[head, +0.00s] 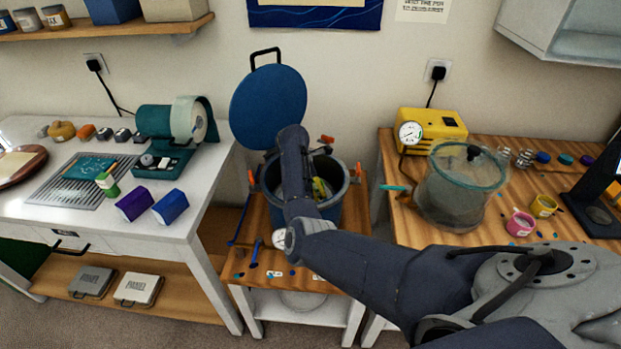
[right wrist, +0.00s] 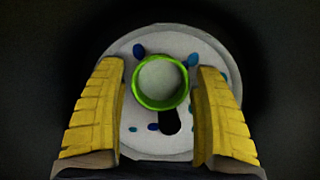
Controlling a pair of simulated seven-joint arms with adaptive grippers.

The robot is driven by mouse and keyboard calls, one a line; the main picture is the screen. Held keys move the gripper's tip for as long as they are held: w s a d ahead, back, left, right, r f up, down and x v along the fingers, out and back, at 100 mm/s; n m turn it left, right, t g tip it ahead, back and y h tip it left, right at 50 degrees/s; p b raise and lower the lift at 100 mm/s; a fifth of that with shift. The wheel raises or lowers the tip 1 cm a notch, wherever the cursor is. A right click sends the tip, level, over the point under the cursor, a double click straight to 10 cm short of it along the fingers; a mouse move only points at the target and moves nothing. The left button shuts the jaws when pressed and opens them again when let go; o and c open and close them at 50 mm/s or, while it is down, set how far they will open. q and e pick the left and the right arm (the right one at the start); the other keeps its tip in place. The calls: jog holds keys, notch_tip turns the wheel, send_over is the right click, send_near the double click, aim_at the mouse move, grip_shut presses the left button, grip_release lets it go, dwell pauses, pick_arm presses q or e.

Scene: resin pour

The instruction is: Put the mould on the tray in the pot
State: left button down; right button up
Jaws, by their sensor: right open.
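The blue pot (head: 328,208) stands on the low wooden stand in the middle of the head view, its round lid (head: 268,108) raised behind it. My right arm reaches into the pot, and a bit of its yellow gripper (head: 319,188) shows inside the rim. In the right wrist view, a round pale tray (right wrist: 135,103) with blue spots and a dark slot lies below the gripper. A green-rimmed round mould (right wrist: 160,103) with a pale inside appears to be on it. The yellow fingers of my right gripper (right wrist: 160,68) are open, one each side of the mould, with gaps. My left gripper is out of view.
A yellow pump (head: 445,128) with a gauge and a clear chamber (head: 452,195) stand on the right table, beside pink (head: 520,224) and yellow cups. The left white table holds a tape dispenser (head: 172,140), a grille (head: 70,192) and purple and blue blocks. The pot's wall surrounds my right gripper closely.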

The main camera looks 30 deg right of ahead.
jog(key=s+v, duration=0.1)
jog(key=v, duration=1)
jog(key=shift+w+a+r, duration=0.15)
jog(key=shift+w+r, duration=0.15)
jog(key=shift+w, duration=0.2)
dwell(0.7)
